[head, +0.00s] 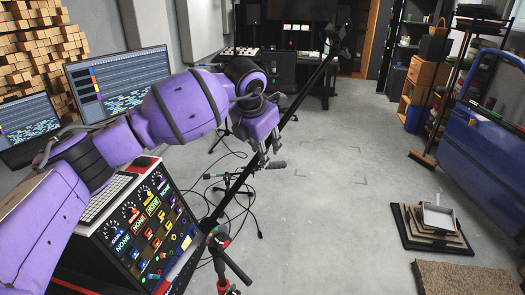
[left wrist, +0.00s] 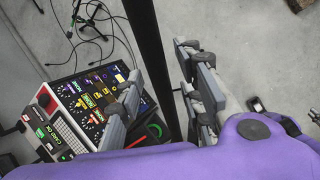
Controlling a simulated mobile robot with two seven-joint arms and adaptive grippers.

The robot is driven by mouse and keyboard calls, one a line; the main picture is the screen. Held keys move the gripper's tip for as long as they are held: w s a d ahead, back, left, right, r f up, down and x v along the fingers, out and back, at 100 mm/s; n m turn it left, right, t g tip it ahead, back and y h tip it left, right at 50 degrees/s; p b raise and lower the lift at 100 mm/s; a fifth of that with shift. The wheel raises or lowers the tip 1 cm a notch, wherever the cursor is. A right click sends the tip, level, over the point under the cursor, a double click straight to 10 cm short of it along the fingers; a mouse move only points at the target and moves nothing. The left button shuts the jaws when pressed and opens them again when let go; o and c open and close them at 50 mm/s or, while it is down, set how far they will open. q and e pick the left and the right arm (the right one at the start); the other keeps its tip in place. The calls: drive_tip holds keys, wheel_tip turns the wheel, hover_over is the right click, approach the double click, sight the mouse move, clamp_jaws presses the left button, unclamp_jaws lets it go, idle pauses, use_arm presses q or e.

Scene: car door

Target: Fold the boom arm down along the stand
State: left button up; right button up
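The boom arm (head: 305,88) is a long black bar, tilted, running from the upper right down to the lower left in the head view. It also shows as a wide dark bar in the left wrist view (left wrist: 152,50). The stand (head: 222,262), with red and black parts, is at the bottom of the head view near the bar's lower end. My left gripper (head: 265,148) is at the middle of the boom. In the left wrist view its fingers (left wrist: 163,88) are apart, with the bar between them; I cannot tell whether they touch it. My right gripper is not in view.
A mixing console with lit buttons (head: 150,225) stands close below my left arm. A blue car door (head: 485,150) and stacked boards (head: 432,225) are at the right. The middle floor is clear.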

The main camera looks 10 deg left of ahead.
use_arm(q)
drive_tip(key=shift+w+f, duration=0.25)
drive_tip(key=shift+f, duration=0.2)
drive_tip(key=shift+c, duration=0.2)
clamp_jaws()
